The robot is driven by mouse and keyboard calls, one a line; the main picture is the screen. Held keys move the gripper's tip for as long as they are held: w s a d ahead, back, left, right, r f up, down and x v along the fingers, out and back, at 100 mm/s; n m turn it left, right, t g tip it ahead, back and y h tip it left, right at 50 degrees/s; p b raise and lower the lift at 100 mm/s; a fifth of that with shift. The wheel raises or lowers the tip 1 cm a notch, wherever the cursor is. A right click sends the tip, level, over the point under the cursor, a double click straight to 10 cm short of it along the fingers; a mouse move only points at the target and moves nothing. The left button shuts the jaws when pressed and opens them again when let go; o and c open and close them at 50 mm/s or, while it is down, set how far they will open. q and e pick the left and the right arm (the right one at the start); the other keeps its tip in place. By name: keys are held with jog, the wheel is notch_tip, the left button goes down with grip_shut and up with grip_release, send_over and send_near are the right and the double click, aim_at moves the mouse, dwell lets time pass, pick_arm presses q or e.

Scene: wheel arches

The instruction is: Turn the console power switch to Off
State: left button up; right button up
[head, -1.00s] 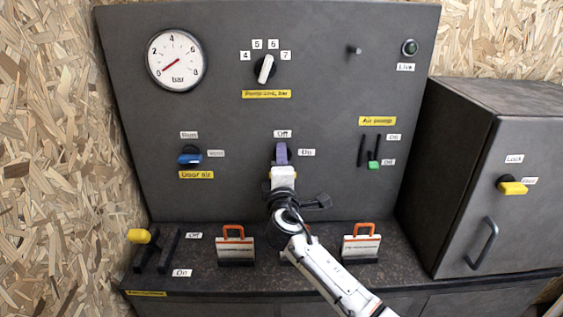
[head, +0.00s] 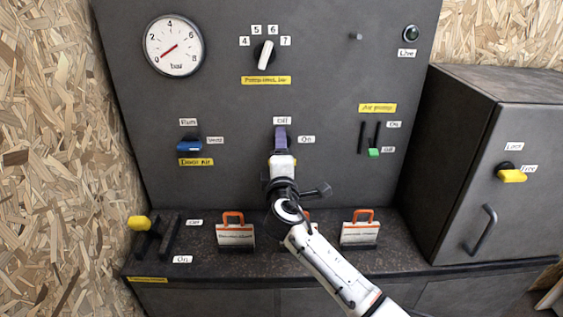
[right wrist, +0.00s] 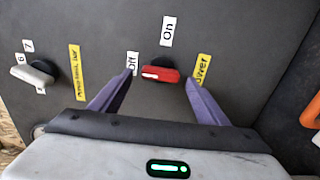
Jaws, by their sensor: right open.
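The console power switch (right wrist: 161,74) is a red handle on a black base, seen in the right wrist view. Its handle lies along the line between the "Off" label (right wrist: 132,64) and the yellow "Power" label (right wrist: 202,68), with its white mark at the Off end. The "On" label (right wrist: 168,31) is above it in that view. My right gripper (right wrist: 159,82) is open, its purple fingers on either side of the handle with gaps visible. In the head view my right gripper (head: 281,140) hides the switch. My left gripper is not in view.
A white selector knob (head: 265,54) and a gauge (head: 173,46) are higher on the panel. The blue door air knob (head: 189,146) is left, the green air pump slider (head: 374,152) right. Orange-handled blocks (head: 234,233) stand on the ledge below. A grey cabinet (head: 470,120) juts out at right.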

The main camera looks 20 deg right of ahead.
jog(key=v, duration=0.9)
jog(key=shift+s+b, duration=0.25)
jog(key=shift+b, duration=0.05)
jog(key=s+d+f+m+g+y, duration=0.1)
jog(key=s+d+f+m+g, duration=0.25)
jog(key=s+f, duration=0.5)
jog(key=s+d+f+m+g, duration=0.2)
jog(key=s+f+m+g, duration=0.25)
jog(key=s+f, duration=0.4)
jog(key=s+a+f+m+g+y, duration=0.1)
jog(key=s+f+m+g+y, duration=0.15)
jog(key=s, duration=0.85)
jog(key=s+f+m+g+y, duration=0.2)
jog(key=s+f+m+g, duration=0.15)
jog(key=s, duration=0.65)
jog(key=w+a+f+t+y, duration=0.1)
jog(key=w+a+f+t, duration=0.1)
jog(key=f, duration=0.4)
jog(key=w+a+f+n+t+y, duration=0.1)
jog(key=a+f+t, duration=0.2)
jog(key=f, duration=0.3)
jog(key=shift+w+a, duration=0.2)
jog(key=shift+w, duration=0.15)
